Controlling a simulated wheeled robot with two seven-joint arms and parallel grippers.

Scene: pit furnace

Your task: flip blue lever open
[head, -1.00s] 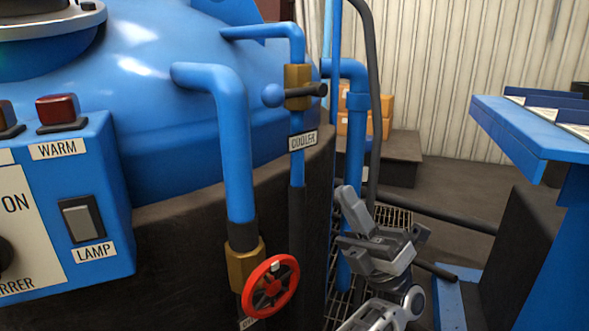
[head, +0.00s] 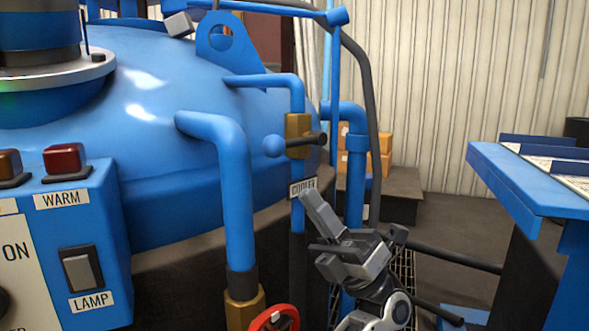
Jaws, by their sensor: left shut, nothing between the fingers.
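The blue lever shows in the head view as a blue ball knob (head: 273,146) on a dark rod. It runs through a brass valve body (head: 298,128) on a thin blue pipe above the COOLER label (head: 303,187). The knob points left and a dark rod end sticks out to the right. My left gripper (head: 312,203) is shut and empty, its fingers pointing up and left. It is below and to the right of the lever, apart from it in the picture, and its fingertips overlap the edge of the label. My right gripper is not in view.
A thick blue pipe (head: 232,190) stands left of the valve, with a red handwheel (head: 274,320) low in front. A control box (head: 105,250) with WARM and LAMP switches is at left. A blue table (head: 505,190) is at right. A vertical pipe (head: 355,165) stands behind the gripper.

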